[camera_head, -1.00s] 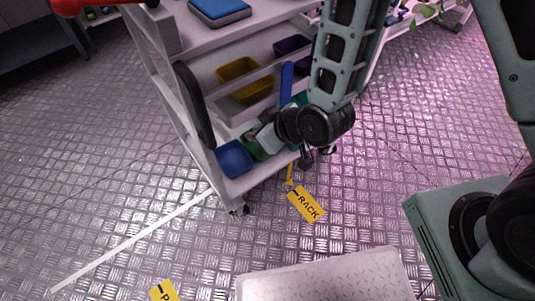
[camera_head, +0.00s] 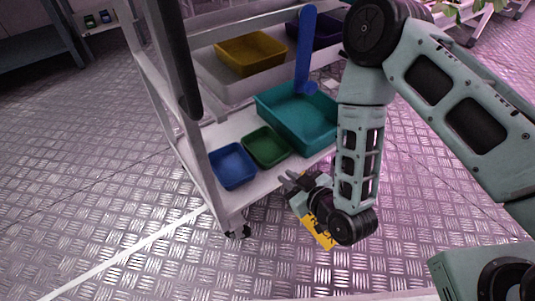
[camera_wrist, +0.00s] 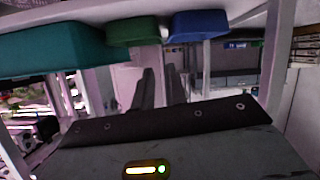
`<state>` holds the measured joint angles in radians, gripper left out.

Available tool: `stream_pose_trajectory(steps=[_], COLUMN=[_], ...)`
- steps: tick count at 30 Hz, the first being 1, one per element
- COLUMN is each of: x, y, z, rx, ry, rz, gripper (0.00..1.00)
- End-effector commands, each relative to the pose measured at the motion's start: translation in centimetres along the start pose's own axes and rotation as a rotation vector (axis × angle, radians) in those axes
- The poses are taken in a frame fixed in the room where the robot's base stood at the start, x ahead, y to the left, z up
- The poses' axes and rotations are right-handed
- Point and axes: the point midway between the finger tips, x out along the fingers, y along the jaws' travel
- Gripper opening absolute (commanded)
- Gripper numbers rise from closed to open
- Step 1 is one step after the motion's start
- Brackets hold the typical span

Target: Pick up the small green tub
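The small green tub (camera_head: 267,147) stands upright and looks empty on the rack's bottom shelf, between a blue tub and a larger teal tub.
The blue tub (camera_head: 232,166) is left of the green one, the teal tub (camera_head: 299,118) right and behind. A blue upright handle (camera_head: 305,50) rises by the teal tub. A yellow tub (camera_head: 250,53) sits higher. The rack's post (camera_head: 183,110) stands left. The floor in front is clear.

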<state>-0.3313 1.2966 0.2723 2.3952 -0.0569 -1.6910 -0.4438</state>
Motion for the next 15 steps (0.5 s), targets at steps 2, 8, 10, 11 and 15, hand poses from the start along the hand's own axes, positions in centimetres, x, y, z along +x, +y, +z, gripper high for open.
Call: stream_pose_trajectory(steps=[2, 8, 10, 11, 15], x=[2.0, 6.2, 7.5, 8.1, 9.7], y=[0.0, 0.0, 0.0, 0.0, 0.0], z=[0.3, 0.4, 0.4, 0.3, 0.2], rx=[0.000, 0.001, 0.001, 0.001, 0.001], ry=[0.005, 0.005, 0.003, 0.003, 0.001], rz=[0.002, 0.002, 0.002, 0.002, 0.001], gripper=[0.14, 0.14, 0.14, 0.14, 0.14])
